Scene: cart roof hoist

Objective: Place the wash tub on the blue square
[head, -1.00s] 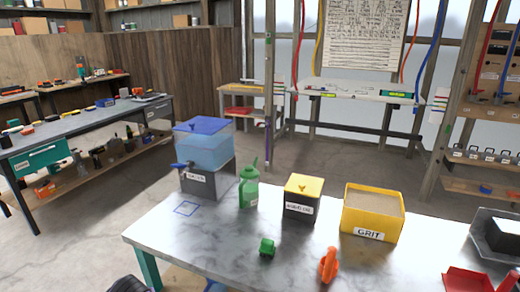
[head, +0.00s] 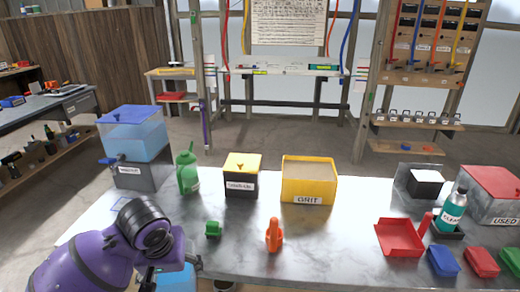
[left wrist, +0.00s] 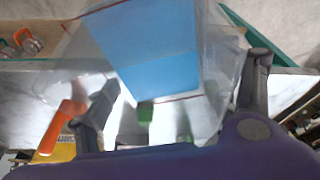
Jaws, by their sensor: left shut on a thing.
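The wash tub (left wrist: 160,50), clear-walled with blue inside, sits between the fingers of my left gripper (left wrist: 178,92) in the left wrist view. In the head view, my left gripper (head: 188,262) is at the front edge of the table, and the blue of the tub (head: 175,281) shows below it, cut off by the picture's bottom. The gripper is shut on the tub. The blue square (head: 118,203) is a thin outline at the table's left end, in front of the water dispenser, mostly hidden by my left arm. My right gripper is not in view.
On the table (head: 325,235) stand a dispenser (head: 135,140), a green bottle (head: 187,175), a black-and-yellow box (head: 241,178) and a yellow GRIT bin (head: 308,180). A green block (head: 213,229) and an orange item (head: 274,236) lie nearer the tub. A red dustpan (head: 399,238) is farther right.

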